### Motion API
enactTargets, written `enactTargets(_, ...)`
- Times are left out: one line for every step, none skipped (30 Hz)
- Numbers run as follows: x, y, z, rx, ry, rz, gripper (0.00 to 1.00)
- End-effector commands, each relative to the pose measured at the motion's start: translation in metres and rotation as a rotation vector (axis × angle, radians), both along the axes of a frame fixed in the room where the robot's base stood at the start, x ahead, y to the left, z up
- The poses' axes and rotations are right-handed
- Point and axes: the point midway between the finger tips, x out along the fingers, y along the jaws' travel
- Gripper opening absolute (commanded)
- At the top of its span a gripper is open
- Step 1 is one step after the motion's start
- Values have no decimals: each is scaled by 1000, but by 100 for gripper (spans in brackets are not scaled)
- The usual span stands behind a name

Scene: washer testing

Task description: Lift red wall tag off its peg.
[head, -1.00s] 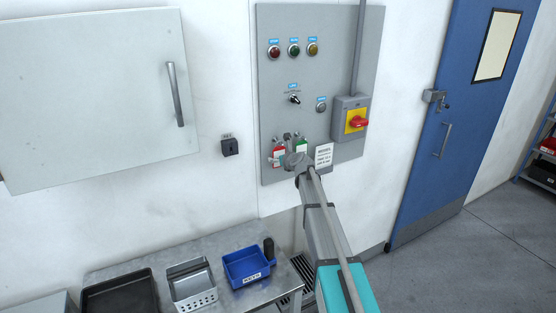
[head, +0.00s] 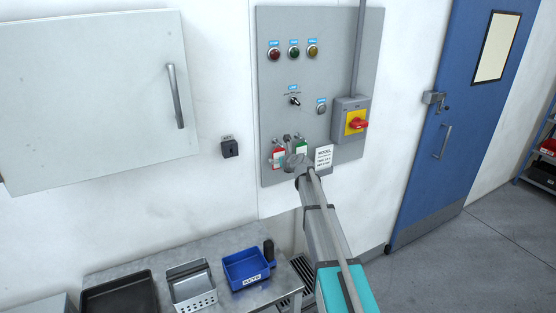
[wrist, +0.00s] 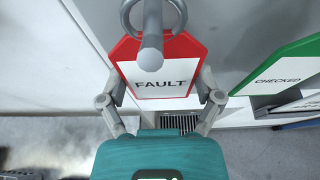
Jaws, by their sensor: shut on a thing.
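The red wall tag (wrist: 155,84), a red-edged plate with a white face lettered "FAULT", is upright at the panel. Its metal ring (wrist: 127,12) appears around the grey peg (wrist: 150,42), whose round end covers the tag's top in the wrist view. My gripper (wrist: 160,78) is shut on the red tag, one finger at each side edge.
A green "CHECKED" tag (wrist: 282,72) hangs close on the right. A white notice (head: 324,156) and a red rotary switch (head: 357,123) are on the grey panel (head: 330,60). Below, a bench (head: 225,300) holds a blue bin (head: 246,267) and trays.

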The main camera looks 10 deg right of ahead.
Motion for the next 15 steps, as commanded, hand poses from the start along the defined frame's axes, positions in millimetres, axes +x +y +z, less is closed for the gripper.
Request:
enactTargets(0, 0, 0, 0, 0, 0, 51)
enactTargets(0, 0, 0, 0, 0, 0, 51)
enactTargets(0, 0, 0, 0, 0, 0, 51)
enactTargets(0, 0, 1, 0, 0, 0, 51)
enactTargets(0, 0, 1, 0, 0, 0, 51)
enactTargets(0, 0, 2, 0, 0, 0, 51)
enactTargets(0, 0, 3, 0, 0, 0, 51)
enactTargets(0, 0, 3, 0, 0, 0, 51)
enactTargets(0, 0, 5, 0, 0, 0, 51)
enactTargets(0, 0, 6, 0, 0, 0, 51)
enactTargets(0, 0, 8, 0, 0, 0, 51)
enactTargets(-3, 2, 7, -1, 0, 1, 51)
enactTargets(-7, 5, 6, -1, 0, 1, 51)
enactTargets(-11, 7, 6, -1, 1, 2, 51)
enactTargets(-15, 11, 6, -1, 1, 3, 47)
